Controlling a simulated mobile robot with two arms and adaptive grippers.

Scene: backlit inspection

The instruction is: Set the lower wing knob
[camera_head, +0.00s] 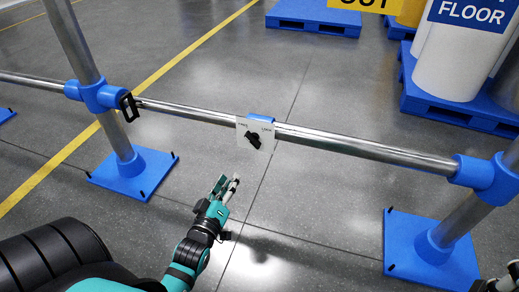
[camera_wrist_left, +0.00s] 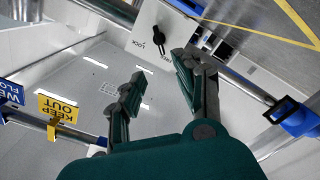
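A white plate (camera_head: 262,126) with a black wing knob (camera_head: 253,139) is mounted on the horizontal steel rail (camera_head: 330,142) in the head view. In the left wrist view the plate (camera_wrist_left: 150,22) is at the top, with the knob (camera_wrist_left: 158,38) and a "LOCK" label beside it. My left gripper (camera_head: 228,184) is below and slightly left of the plate in the head view. In the left wrist view its fingers (camera_wrist_left: 158,80) are spread apart with nothing between them, clear of the knob. My right gripper (camera_head: 513,275) shows only as a small dark piece at the lower right edge.
Steel posts on blue bases (camera_head: 134,172) and (camera_head: 425,250) carry the rail on both sides. A black handle (camera_head: 129,106) sits on the rail at the left. Blue pallets (camera_head: 313,17) and white drums (camera_head: 447,60) stand behind. Floor before the rail is clear.

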